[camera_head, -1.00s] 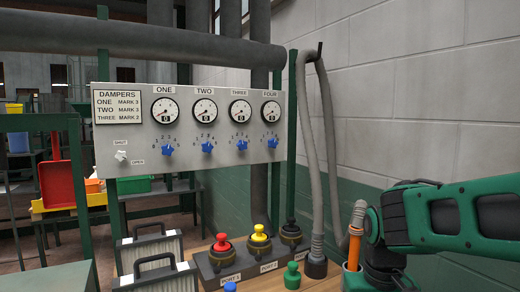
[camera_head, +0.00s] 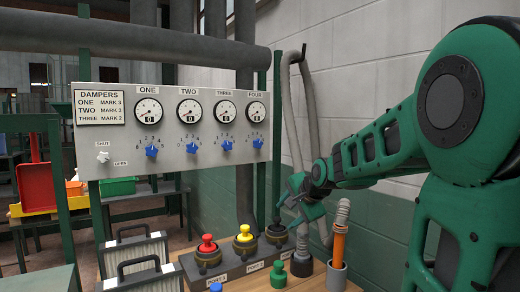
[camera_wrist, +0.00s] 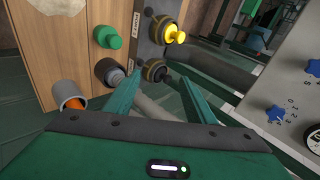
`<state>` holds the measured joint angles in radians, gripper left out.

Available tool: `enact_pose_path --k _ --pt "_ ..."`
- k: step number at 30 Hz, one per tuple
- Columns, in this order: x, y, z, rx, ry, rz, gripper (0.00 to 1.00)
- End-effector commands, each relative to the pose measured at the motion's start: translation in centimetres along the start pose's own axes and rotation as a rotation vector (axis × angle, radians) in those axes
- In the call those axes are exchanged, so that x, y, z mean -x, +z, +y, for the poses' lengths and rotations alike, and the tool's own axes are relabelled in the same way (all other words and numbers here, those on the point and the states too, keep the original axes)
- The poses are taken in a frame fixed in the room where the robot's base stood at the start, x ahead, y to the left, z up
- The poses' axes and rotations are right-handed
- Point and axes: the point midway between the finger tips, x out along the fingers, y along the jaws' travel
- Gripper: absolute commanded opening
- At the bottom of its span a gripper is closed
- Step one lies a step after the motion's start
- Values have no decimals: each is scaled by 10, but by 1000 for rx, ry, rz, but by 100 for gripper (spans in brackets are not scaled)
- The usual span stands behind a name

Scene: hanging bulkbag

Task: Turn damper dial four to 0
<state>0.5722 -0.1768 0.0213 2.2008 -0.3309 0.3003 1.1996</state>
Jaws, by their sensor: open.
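Damper dial four (camera_head: 258,142) is a blue knob under the gauge labelled FOUR (camera_head: 256,110), at the right end of the grey panel (camera_head: 170,165). Its exact mark is too small to read. My gripper (camera_head: 291,201) is below and right of dial four, apart from the panel, above the port block. In the wrist view my gripper's (camera_wrist: 160,88) two green fingers are spread with nothing between them. A blue knob (camera_wrist: 276,114) and part of another show at the right of that view; which dials they are I cannot tell.
Red (camera_head: 207,243) and yellow (camera_head: 244,233) capped ports stand on a block below the panel. A grey hose (camera_head: 291,110) hangs to the right of the panel. An orange tool (camera_head: 339,245) stands in a cup. A green post (camera_head: 276,90) stands at the panel's right edge.

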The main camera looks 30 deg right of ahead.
Motion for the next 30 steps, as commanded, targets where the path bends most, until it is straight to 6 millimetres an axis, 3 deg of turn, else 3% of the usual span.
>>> enact_pose_path --k 3,6,9,12,15,20,30 --pt "-16 -20 -71 -255 -196 -35 50" --pt "-19 -34 -125 -470 -352 -110 50" --pt "-14 -48 -168 -660 -480 -206 50" --pt "-6 -61 -199 -807 -574 -298 50" --pt "2 -70 -218 -903 -631 -366 50" --pt "4 -74 -232 -965 -665 -418 50" --pt "-32 -71 -266 -966 -664 -421 50"
